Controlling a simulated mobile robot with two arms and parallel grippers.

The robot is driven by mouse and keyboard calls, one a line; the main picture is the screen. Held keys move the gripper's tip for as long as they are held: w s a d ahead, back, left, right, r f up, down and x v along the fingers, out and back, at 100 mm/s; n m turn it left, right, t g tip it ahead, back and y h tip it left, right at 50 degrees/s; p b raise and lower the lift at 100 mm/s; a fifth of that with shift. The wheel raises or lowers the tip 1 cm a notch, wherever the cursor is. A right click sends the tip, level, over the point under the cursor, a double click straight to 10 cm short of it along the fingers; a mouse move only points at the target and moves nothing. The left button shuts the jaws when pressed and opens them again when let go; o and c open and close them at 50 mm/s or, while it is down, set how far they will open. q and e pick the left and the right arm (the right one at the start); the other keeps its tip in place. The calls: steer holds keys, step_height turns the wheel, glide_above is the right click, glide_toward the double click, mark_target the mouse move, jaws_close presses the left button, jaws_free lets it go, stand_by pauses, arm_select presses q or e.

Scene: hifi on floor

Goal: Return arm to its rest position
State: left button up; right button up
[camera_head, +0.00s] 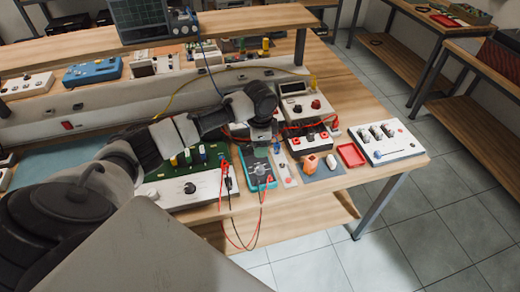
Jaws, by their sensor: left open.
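My left arm reaches in from the left over the workbench (440,145). My left gripper (259,143) is at the far end of that arm and points down above a teal and dark handheld meter (262,172). Its fingers are small and dark here, and I see nothing held in them. I cannot tell whether they touch the meter's top edge. My right gripper is not in view.
A white board with knobs (384,142) lies at the bench's right end, beside a red tray (351,155). Red and black leads (243,240) hang over the front edge. An oscilloscope (150,18) stands on the upper shelf. Open tiled floor (400,235) lies to the right.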

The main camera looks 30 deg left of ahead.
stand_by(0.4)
arm_select(q)
steer(key=s+d+f+n+t+h, duration=0.1)
steer(key=s+d+f, duration=0.2)
steer(key=s+d, duration=0.4)
steer(key=s+d+f+t+h, duration=0.1)
steer(key=s+d+f, duration=0.3)
steer(key=s+d, duration=0.35)
steer(key=s+a+r+n+t+y, duration=0.1)
steer(key=s+r+n, duration=0.1)
steer(key=s+n, duration=0.35)
steer(key=s+a+r+n+t+y, duration=0.1)
steer(key=s+a+r+n, duration=0.15)
steer(key=s, duration=0.55)
step_height(320, 180, down, 28)
steer(key=m+g+b, duration=0.1)
steer(key=g+b, duration=0.1)
steer(key=s+a+f+g+b, duration=0.1)
steer(key=s+a+f, duration=0.1)
steer(key=s+f, duration=1.4)
steer(key=shift+s+f, duration=0.35)
steer(key=shift+f, duration=0.15)
